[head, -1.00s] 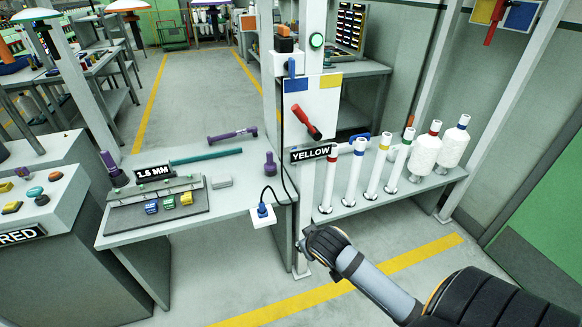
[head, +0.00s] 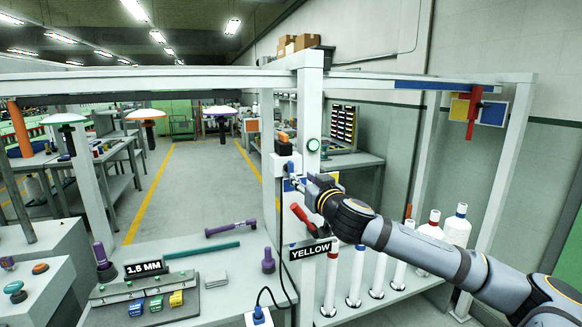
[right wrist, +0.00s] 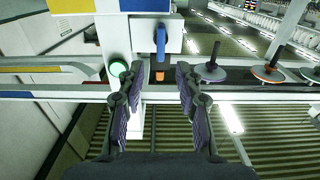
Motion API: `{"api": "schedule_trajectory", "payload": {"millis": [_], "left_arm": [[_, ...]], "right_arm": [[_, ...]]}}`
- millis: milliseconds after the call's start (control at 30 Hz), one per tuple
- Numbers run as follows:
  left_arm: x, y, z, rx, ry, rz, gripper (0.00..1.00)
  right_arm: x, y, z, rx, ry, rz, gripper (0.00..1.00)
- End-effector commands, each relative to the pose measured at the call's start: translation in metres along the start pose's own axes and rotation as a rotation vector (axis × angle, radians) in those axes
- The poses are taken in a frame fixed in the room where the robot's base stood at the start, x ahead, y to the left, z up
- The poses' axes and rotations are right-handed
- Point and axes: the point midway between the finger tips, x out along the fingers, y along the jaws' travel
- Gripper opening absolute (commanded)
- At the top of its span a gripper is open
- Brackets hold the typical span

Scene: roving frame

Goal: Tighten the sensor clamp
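The sensor clamp appears to be the white box (head: 286,160) on the upright post, with a blue lever (head: 290,168) and a dark-and-orange sensor (head: 284,143) at its top. In the right wrist view the blue lever (right wrist: 160,42) stands in front of the white box (right wrist: 140,34), with a small orange part (right wrist: 159,76) near it. My right gripper (head: 304,184) is at the post beside the lever. In the right wrist view its fingers (right wrist: 155,80) are spread apart with nothing between them; the lever shows beyond the tips. Contact cannot be told. My left gripper is out of view.
A green button (head: 314,144) sits on the post. A red handle (head: 300,214) and a YELLOW sign (head: 310,249) are below my gripper. The bench (head: 205,262) at left carries a 1.5 MM fixture (head: 130,288) and purple tools. White tubes stand at right.

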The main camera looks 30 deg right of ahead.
Motion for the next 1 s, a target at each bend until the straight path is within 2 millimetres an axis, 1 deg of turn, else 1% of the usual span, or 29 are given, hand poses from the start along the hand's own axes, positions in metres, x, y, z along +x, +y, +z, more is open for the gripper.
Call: {"api": "schedule_trajectory", "payload": {"millis": [33,300,400,500,600,800,900,1000], "left_arm": [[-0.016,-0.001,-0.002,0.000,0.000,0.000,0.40],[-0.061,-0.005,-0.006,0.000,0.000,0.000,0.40],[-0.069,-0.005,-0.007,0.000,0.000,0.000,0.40],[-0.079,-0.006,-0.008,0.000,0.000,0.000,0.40],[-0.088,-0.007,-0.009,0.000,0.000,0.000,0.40],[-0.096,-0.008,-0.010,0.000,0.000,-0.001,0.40],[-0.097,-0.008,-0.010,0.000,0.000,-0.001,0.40],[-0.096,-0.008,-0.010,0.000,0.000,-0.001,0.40]], "right_arm": [[0.003,0.000,-0.008,0.010,-0.002,-0.001,0.35],[0.020,-0.002,-0.006,0.008,-0.009,0.004,0.35],[0.034,0.001,-0.004,0.009,-0.006,0.008,0.35],[0.046,-0.002,-0.003,0.008,-0.007,0.005,0.35],[0.064,0.000,-0.003,0.007,-0.005,0.006,0.35],[0.091,0.000,0.000,0.000,-0.005,0.005,0.35],[0.097,-0.001,0.002,-0.002,-0.005,0.004,0.35],[0.098,-0.001,0.002,-0.003,-0.004,0.003,0.35]]}}
